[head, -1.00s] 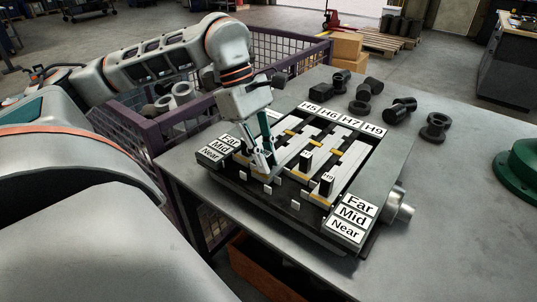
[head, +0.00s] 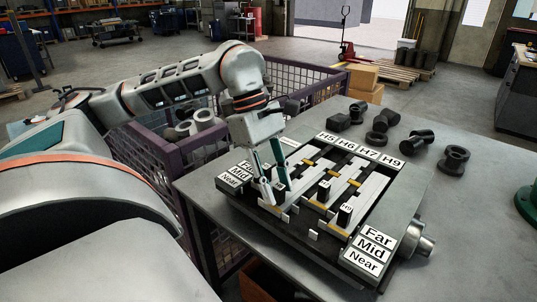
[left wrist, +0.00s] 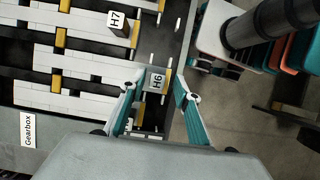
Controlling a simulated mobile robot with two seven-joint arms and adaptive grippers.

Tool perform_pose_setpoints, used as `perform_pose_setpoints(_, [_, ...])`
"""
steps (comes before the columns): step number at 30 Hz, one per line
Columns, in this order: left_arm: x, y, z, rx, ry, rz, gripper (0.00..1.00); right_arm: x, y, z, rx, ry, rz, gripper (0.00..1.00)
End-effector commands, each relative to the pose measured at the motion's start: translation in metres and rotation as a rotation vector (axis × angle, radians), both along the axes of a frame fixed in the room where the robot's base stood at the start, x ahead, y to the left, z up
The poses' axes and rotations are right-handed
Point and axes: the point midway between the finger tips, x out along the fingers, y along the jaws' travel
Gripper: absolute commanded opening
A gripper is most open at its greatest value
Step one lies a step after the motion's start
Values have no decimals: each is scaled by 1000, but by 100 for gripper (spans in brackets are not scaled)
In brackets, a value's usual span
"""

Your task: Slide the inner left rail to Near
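The gearbox rail board (head: 392,205) lies on the grey table, with pale rails under the labels H5, H6, H7 and H9. The H6 block (left wrist: 157,82), the inner left rail's handle, shows in the left wrist view. My left gripper (head: 273,192) is low over the board's left, near end. In the left wrist view my left gripper (left wrist: 154,94) has its fingers apart, one on each side of the H6 block, with gaps visible. The H7 block (left wrist: 117,22) stands clear of the fingers. In the head view the fingers hide H6. My right gripper is out of view.
Far, Mid and Near plates stand at the board's left (head: 239,174) and right (head: 372,243). The H7 (head: 323,190) and H9 (head: 345,214) handles stand right of my gripper. Dark spools (head: 417,141) lie behind. A purple mesh crate (head: 150,150) stands left of the table.

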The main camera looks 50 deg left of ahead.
Motion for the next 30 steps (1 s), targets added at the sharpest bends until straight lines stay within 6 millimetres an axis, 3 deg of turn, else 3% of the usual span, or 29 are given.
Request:
perform_pose_setpoints(9, [-2,24,60,-2,-3,2,32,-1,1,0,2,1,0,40])
perform_pose_setpoints(15, [-4,36,87,-1,0,1,32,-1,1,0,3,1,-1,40])
perform_pose_setpoints(30, [-5,40,97,-1,3,0,32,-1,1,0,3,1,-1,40])
